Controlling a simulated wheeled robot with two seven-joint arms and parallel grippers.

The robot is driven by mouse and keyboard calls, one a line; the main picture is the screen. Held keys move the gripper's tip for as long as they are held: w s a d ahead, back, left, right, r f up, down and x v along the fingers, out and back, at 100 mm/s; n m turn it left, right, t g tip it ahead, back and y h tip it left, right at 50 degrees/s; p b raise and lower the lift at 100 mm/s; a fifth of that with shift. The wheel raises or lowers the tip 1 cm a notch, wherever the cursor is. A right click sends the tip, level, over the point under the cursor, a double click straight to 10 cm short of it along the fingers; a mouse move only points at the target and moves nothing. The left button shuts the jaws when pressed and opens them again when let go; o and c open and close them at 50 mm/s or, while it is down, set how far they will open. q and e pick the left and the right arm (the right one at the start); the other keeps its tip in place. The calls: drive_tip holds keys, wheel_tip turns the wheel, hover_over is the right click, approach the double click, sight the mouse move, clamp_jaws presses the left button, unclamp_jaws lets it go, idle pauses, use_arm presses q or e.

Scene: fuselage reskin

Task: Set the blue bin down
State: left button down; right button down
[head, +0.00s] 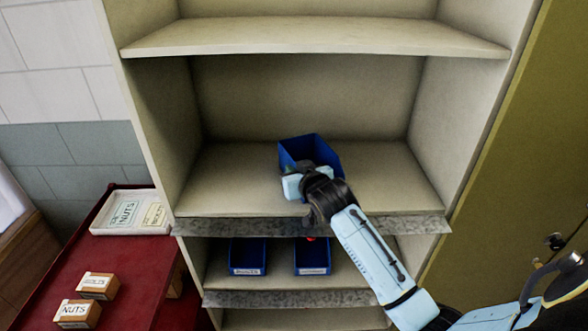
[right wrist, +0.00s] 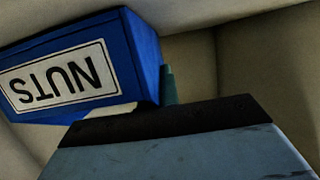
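The blue bin (head: 322,149) is in the middle compartment of the tall shelf unit (head: 275,190), near its centre. In the right wrist view the bin (right wrist: 145,55) fills the upper left, with its white NUTS label upside down. My right gripper (head: 306,180) is at the bin's near side. It appears shut on the bin's near wall, with a teal finger showing beside the bin in the right wrist view. The gripper hides part of the bin, and I cannot tell whether the bin's base touches the shelf. My left gripper is not in view.
Two more blue bins, left (head: 247,256) and right (head: 312,256), stand on the shelf below. A red table (head: 110,262) at left holds a white tray (head: 104,217) and two small boxes (head: 77,313). The middle shelf is clear on both sides of the bin.

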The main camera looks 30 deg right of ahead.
drive_tip(key=c, duration=2.1)
unclamp_jaws()
drive_tip(key=shift+w+f, duration=0.1)
drive_tip(key=shift+f, duration=0.05)
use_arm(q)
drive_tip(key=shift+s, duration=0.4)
use_arm(e)
drive_tip(key=o, duration=0.5)
drive_tip(key=shift+c, duration=0.2)
drive_tip(key=shift+r, duration=0.25)
drive_tip(key=shift+s, duration=0.35)
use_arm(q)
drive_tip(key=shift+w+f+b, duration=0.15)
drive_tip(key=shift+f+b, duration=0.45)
use_arm(e)
drive_tip(key=v, duration=1.1)
drive_tip(key=shift+s, duration=0.2)
drive_tip(key=shift+a+r, duration=0.1)
